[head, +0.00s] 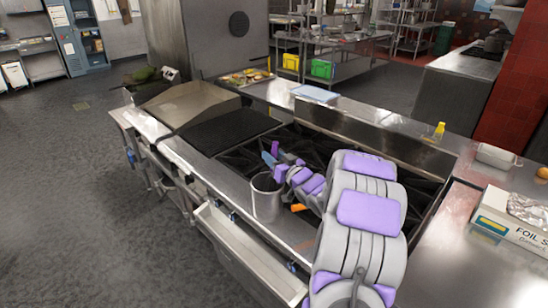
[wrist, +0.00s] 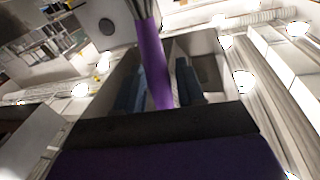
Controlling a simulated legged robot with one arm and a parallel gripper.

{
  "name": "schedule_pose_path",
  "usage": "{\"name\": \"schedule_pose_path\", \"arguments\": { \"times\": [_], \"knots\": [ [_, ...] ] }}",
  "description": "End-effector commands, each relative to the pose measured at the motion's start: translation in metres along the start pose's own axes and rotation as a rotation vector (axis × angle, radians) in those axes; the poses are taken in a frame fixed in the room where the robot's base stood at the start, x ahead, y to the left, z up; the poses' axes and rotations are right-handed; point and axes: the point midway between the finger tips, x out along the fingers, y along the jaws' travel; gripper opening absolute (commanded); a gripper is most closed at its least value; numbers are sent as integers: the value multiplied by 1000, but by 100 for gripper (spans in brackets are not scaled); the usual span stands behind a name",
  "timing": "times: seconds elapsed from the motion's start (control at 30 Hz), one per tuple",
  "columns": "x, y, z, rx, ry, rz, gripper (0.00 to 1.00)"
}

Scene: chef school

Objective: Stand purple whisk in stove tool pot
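The purple whisk (wrist: 152,62) shows in the wrist view, its handle between my blue fingers and its wires running off the top edge. My gripper (wrist: 160,85) appears shut on the handle. In the head view my gripper (head: 272,160) is over the front of the stove, just above and behind the tool pot's rim. A small purple part of the whisk (head: 275,147) sticks up by the fingers; its wires are not clear there. The grey metal tool pot (head: 266,202) stands upright at the stove's front edge. Its inside is mostly hidden.
Black burner grates (head: 318,142) lie behind the pot, with a dark griddle plate (head: 228,129) to the left. An orange item (head: 298,207) lies right of the pot. The floor at left is clear.

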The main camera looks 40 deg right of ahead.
Motion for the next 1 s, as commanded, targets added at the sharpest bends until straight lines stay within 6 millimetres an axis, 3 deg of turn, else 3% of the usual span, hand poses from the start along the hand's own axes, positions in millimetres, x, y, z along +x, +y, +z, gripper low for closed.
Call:
{"name": "schedule_pose_path", "arguments": {
  "times": [0.2, 0.57, 1.0],
  "knots": [
    [0, 0, 0, 0, 0, 0, 59],
    [-8, 1, -1, 0, 0, 2, 59],
    [-88, 3, 0, 2, -2, 6, 59]
  ]
}}
